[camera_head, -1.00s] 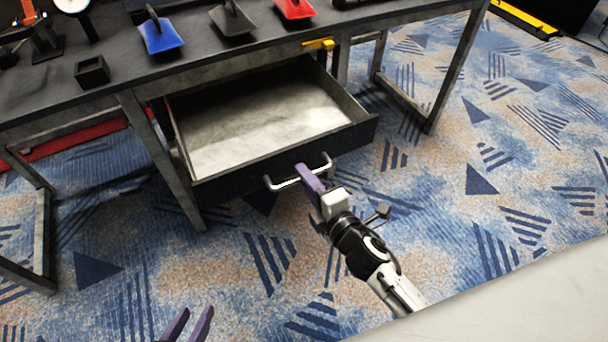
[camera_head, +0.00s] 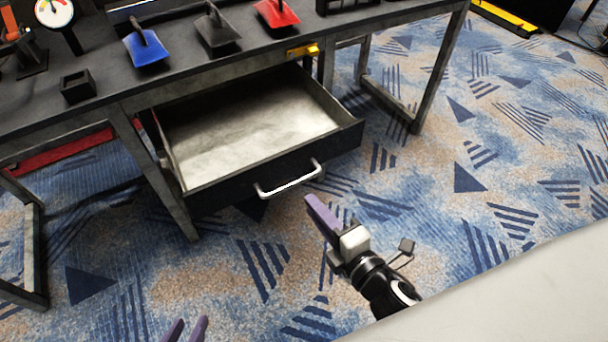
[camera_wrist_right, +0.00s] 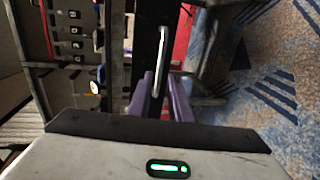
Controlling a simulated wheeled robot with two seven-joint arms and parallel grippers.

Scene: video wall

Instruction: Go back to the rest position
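My right gripper (camera_head: 322,216) hangs over the carpet, in front of and a little right of the drawer handle (camera_head: 290,180). It is clear of the handle. In the right wrist view its two purple fingers (camera_wrist_right: 164,92) stand apart with nothing between them, and the handle (camera_wrist_right: 161,48) shows beyond the tips. My left gripper (camera_head: 186,328) shows only its two purple fingertips at the bottom edge, spread apart and empty. The drawer (camera_head: 225,192) is pulled out under the table and looks empty inside.
The dark table (camera_head: 110,102) carries a blue scoop (camera_head: 147,50), a grey scoop (camera_head: 217,35), a red scoop (camera_head: 277,14), a small black box (camera_head: 78,86) and a gauge (camera_head: 53,12). A pale surface (camera_head: 510,290) fills the lower right. Carpet in front of the drawer is free.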

